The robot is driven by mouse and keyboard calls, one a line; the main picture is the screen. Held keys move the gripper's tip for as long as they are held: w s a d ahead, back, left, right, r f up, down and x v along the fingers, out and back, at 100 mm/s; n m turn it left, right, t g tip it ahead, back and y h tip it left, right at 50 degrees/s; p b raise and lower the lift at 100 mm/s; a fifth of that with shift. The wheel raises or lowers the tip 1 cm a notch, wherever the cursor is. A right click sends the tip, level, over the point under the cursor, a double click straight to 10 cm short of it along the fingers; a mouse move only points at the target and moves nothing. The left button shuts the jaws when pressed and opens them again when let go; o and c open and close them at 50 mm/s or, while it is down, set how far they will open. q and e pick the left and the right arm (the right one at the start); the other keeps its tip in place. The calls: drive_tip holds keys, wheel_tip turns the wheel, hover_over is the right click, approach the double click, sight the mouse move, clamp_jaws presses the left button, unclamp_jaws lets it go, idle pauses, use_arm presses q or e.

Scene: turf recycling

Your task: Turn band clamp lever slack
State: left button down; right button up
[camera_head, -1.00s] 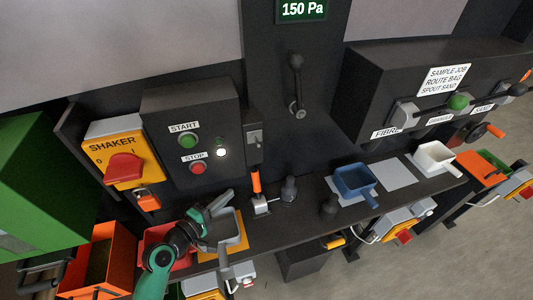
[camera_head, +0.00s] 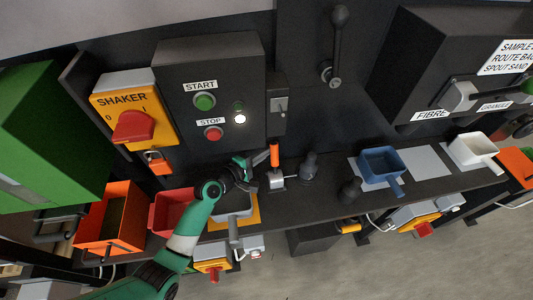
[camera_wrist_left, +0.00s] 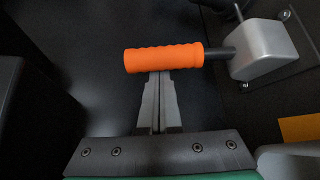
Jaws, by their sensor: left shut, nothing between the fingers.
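My left gripper (camera_head: 264,158) is beside the grip. Its fingers (camera_wrist_left: 159,76) are shut together and empty, with the tips at the near edge of the grip. Whether they touch it I cannot tell. My right gripper is not in view.
Dark knobbed posts (camera_head: 310,167) stand right of the lever. A grey tray on a yellow mat (camera_head: 250,222) lies under my left wrist, with a red bin (camera_head: 171,212) to its left. The START/STOP box (camera_head: 210,85) rises behind. A blue scoop (camera_head: 380,164) sits farther right.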

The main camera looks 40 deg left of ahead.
use_arm(q)
drive_tip(key=shift+w, duration=0.3)
